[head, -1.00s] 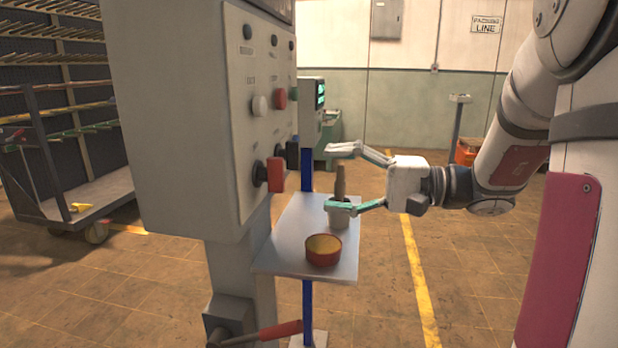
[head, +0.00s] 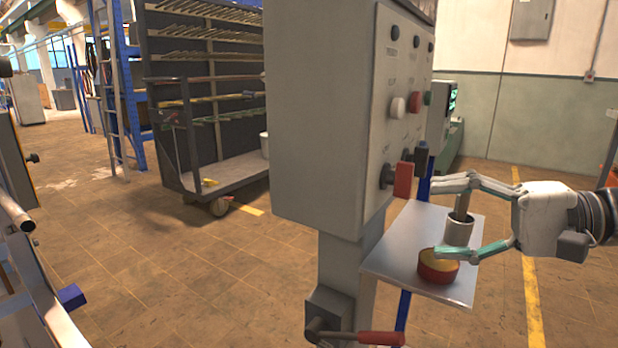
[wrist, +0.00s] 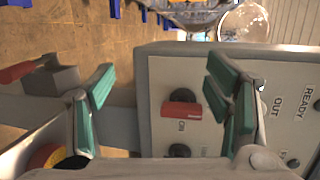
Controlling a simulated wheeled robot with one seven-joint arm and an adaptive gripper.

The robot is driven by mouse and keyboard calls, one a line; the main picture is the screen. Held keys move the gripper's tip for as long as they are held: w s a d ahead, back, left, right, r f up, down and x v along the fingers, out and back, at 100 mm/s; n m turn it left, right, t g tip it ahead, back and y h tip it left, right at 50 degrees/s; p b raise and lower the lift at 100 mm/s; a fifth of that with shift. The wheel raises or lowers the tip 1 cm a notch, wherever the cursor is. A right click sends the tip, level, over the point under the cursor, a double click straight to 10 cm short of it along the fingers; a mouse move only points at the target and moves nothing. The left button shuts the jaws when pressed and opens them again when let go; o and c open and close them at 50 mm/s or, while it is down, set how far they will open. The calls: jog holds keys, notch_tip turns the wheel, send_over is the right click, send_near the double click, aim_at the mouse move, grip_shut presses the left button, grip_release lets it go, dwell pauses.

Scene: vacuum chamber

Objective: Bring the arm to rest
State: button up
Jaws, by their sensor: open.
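My gripper (head: 462,217) is open, its teal-padded fingers spread wide with nothing between them that I can make out as held. In the head view it is at the right, in front of a small metal shelf and pointing left toward the grey control cabinet (head: 318,120). In the wrist view the open fingers (wrist: 165,105) frame the cabinet's panel, with a red-handled switch (wrist: 181,109) seen between them. My wrist shows at the right edge of the head view; the rest of my arm is outside it.
The shelf (head: 400,262) carries a red and yellow round tin (head: 438,268) and a grey cup (head: 458,232) with a handle sticking out, both close to my fingers. A red-gripped lever (head: 381,338) juts out low on the cabinet. A cart (head: 230,172) stands behind left; floor is open there.

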jog(key=s+a+f+n+g+h, duration=0.2)
jog(key=s+a+f+g+h, duration=0.15)
jog(key=s, duration=0.45)
jog(key=s+a+f+n+g+h, duration=0.1)
jog(key=s+a+f+g+h, duration=0.3)
jog(key=s, duration=0.3)
jog(key=s+d+f+n+t+h, duration=0.2)
jog(key=s+d+f+h, duration=0.2)
jog(key=s+d+h, duration=0.25)
notch_tip(320, 180, up, 19)
jog(key=t+p, duration=0.3)
jog(key=p, duration=1.4)
jog(key=shift+s+a+n, duration=0.2)
jog(key=shift+n, duration=0.1)
jog(key=shift+r, duration=0.1)
